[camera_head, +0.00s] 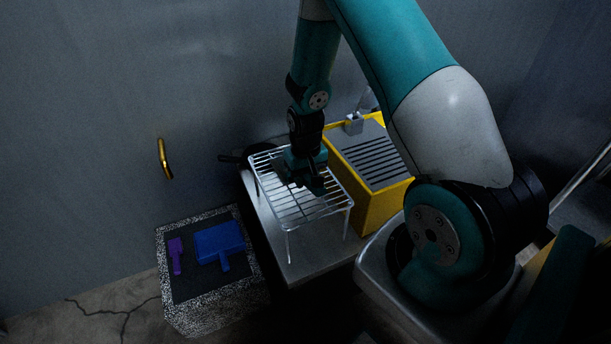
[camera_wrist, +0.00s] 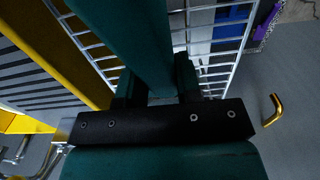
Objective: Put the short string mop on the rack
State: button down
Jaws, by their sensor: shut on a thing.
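My gripper (camera_head: 305,172) is over the wire rack (camera_head: 337,206), pointing down at its middle. In the wrist view my gripper (camera_wrist: 157,88) is shut on a dark teal piece (camera_wrist: 128,38), which I take to be the short string mop. That piece runs away from the fingers above the rack's bars (camera_wrist: 212,70). In the head view the arm and dim light hide most of the held piece. I cannot tell whether it touches the bars.
The rack stands on a metal counter beside a yellow box (camera_head: 378,208) with a slatted grey top. A speckled block (camera_head: 201,309) to the left bears a purple tool (camera_head: 177,256) and a blue tool (camera_head: 219,241). A brass handle (camera_head: 164,158) is on the wall.

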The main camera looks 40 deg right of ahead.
jog(key=shift+f, duration=0.1)
jog(key=c, duration=1.2)
grip_release()
jog(key=shift+f, duration=0.1)
jog(key=shift+c, duration=0.2)
jog(key=o, duration=0.4)
jog(key=shift+o, duration=0.2)
jog(key=shift+r, duration=0.55)
jog(key=s+a+r+n, duration=0.1)
jog(key=a+r, duration=0.2)
jog(key=r, duration=0.5)
jog(key=a+r+n, duration=0.1)
jog(key=a+r, duration=0.2)
jog(key=r, duration=0.5)
jog(key=s+a+r+n+y, duration=0.2)
jog(key=s+a+r+n, duration=0.2)
jog(key=s+a+r, duration=0.2)
jog(key=s+a+r+n+y, duration=0.2)
jog(key=s+a+r+n, duration=0.2)
jog(key=s+a, duration=0.7)
notch_tip(320, 180, up, 3)
jog(key=shift+s+a+f+b, duration=0.2)
jog(key=shift+s+a+b, duration=0.15)
jog(key=shift+s, duration=0.4)
